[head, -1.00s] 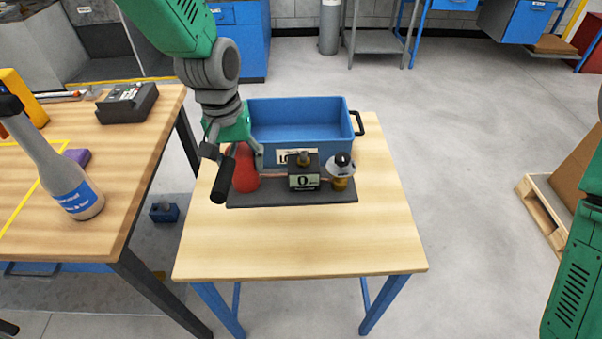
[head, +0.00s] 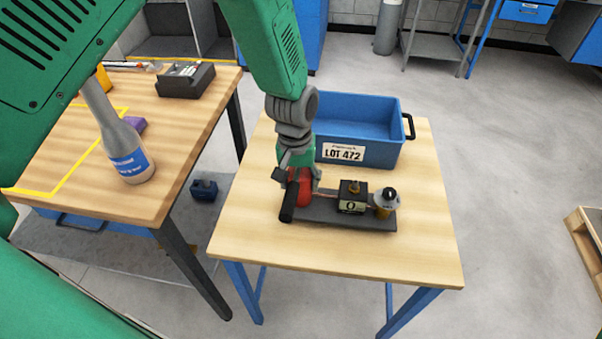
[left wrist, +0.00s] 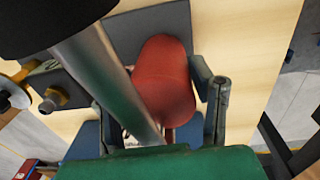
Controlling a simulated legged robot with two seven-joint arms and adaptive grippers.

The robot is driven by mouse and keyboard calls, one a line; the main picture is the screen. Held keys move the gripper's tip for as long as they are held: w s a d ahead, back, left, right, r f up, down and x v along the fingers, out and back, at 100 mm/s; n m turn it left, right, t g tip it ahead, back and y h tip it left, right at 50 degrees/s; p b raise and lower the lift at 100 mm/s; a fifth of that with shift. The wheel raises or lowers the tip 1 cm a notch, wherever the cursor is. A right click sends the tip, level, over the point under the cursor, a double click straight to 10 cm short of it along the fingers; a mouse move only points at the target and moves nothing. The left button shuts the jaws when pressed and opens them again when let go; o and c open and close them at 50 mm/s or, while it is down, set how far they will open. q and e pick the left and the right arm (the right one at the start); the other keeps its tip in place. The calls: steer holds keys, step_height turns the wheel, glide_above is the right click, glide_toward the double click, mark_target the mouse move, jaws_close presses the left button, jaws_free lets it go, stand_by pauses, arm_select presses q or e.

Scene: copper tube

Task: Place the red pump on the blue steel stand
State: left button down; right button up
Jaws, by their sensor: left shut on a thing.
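The red pump (head: 304,193) is a rounded red body at the left end of a dark plate (head: 335,219). My left gripper (head: 303,178) is shut on it from above. In the left wrist view the red pump (left wrist: 165,80) sits between the fingers, partly hidden by a grey rod. The plate also carries a black box (head: 352,196) and a small grey-and-yellow part (head: 385,200). It is low over the wooden top of a blue-legged steel stand (head: 240,245); I cannot tell whether it touches. My right gripper is out of view.
A blue bin (head: 370,150) labelled LOT 472 stands at the back of the stand's top. A workbench (head: 190,150) on the left holds a grey bottle (head: 128,155) and a dark device (head: 187,80). The front of the stand's top is clear.

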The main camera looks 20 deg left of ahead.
arm_select(q)
steer(key=shift+w+a+f, duration=0.1)
steer(key=shift+w+f, duration=0.1)
steer(key=shift+f, duration=0.7)
steer(key=c, duration=0.7)
jaws_free()
steer(key=shift+s+f, duration=0.1)
steer(key=shift+s, duration=0.1)
steer(key=r, duration=0.8)
steer(key=r+p, duration=0.1)
steer(key=r, duration=0.3)
steer(key=shift+s+a, duration=0.1)
steer(key=shift+a, duration=0.15)
